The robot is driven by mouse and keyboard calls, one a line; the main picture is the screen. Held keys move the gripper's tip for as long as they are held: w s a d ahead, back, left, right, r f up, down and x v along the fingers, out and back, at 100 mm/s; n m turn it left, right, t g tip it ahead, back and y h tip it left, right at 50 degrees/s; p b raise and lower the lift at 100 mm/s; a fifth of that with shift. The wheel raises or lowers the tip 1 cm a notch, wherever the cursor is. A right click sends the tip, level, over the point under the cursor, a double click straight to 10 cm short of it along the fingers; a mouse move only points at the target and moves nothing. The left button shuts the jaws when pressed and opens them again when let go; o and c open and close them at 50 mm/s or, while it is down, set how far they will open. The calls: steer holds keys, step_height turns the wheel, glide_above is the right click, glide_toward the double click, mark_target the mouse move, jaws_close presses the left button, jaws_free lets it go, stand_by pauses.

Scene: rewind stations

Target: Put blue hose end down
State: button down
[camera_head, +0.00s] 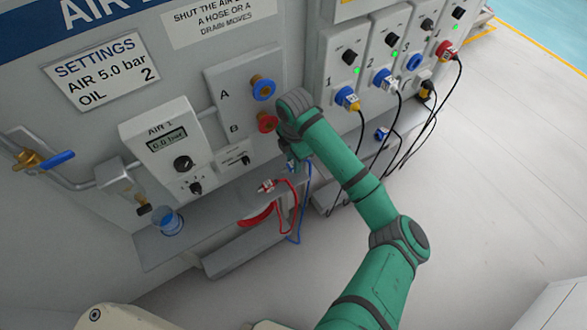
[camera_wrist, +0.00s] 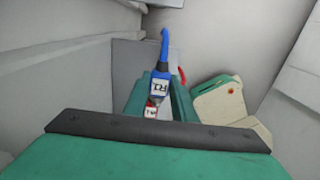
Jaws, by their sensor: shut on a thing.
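My gripper (camera_wrist: 160,98) is shut on the blue hose end (camera_wrist: 160,78), which carries a white label, in the wrist view. In the head view my arm mostly hides the gripper (camera_head: 291,162), which is low in front of the panel, over the right part of the grey shelf (camera_head: 165,247). The blue hose (camera_head: 304,212) hangs down from there in a loop past the shelf edge. I cannot tell whether the held end touches the shelf.
A red hose end (camera_head: 267,186) lies on the shelf, with its red hose (camera_head: 262,215) hanging below. A blue cup (camera_head: 168,221) stands at the shelf's left. Ports A (camera_head: 263,88) and B (camera_head: 267,122) are above. Black-cabled plugs (camera_head: 347,99) are at right.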

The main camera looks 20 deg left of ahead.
mark_target(294, 176)
step_height(294, 176, down, 5)
steer(key=shift+s+d+r, duration=0.1)
steer(key=shift+s+d, duration=0.05)
steer(key=shift+a+f, duration=0.2)
steer(key=shift+f, duration=0.1)
steer(key=shift+w+f, duration=0.1)
steer(key=shift+w, duration=0.1)
steer(key=c, duration=1.5)
jaws_free()
step_height(294, 176, up, 12)
steer(key=shift+r, duration=0.15)
